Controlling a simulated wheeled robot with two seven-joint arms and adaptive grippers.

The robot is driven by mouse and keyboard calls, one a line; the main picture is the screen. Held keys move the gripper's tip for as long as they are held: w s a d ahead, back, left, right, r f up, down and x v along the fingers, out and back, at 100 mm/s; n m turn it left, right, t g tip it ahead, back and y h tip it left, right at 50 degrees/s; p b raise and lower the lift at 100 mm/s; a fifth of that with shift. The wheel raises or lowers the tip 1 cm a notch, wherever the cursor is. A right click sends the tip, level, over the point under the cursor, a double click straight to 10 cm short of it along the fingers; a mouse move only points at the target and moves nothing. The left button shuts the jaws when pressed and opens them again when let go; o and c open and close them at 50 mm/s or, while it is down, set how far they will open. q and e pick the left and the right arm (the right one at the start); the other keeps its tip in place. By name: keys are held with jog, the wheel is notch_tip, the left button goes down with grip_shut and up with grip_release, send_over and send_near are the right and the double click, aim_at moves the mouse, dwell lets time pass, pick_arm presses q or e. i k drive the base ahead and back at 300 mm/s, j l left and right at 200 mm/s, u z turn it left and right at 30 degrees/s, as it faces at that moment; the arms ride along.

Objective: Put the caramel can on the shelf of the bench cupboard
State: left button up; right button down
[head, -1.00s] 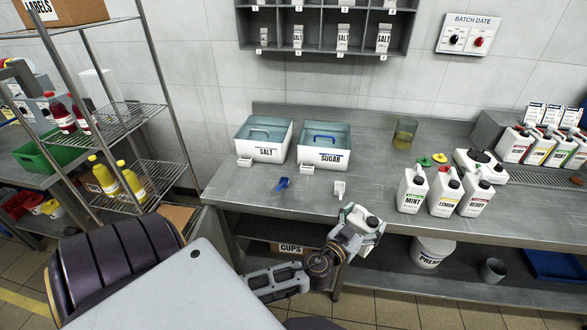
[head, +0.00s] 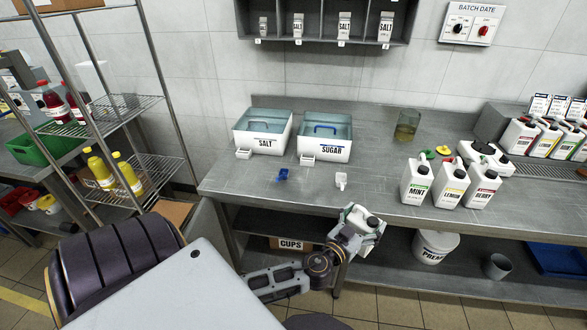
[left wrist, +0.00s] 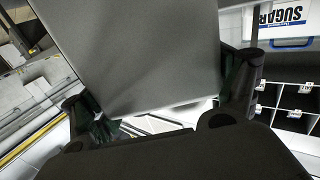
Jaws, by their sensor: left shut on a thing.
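My left gripper (head: 352,232) is shut on a white can with a dark cap (head: 369,224), held in front of the bench's front edge. Its label does not show, so I cannot read whether it says caramel. In the left wrist view the can (left wrist: 130,50) is a large grey face between the two fingers of my left gripper (left wrist: 165,115). Below the bench top is an open lower shelf (head: 400,272). I cannot tell whether it belongs to the bench cupboard; no door is clear. My right gripper is not in view.
White cans marked MINT (head: 416,184), LEMON (head: 451,187) and BERRY (head: 483,188) stand on the bench top (head: 240,190). SALT (head: 263,132) and SUGAR (head: 325,138) bins stand behind. Below are a CUPS box (head: 291,243), a white tub (head: 435,246) and a grey cup (head: 497,266).

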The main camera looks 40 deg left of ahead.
aim_at(311, 220)
jog(key=l+u, duration=0.35)
jog(key=l, duration=0.25)
jog(key=l+u, duration=0.35)
jog(key=l, duration=0.25)
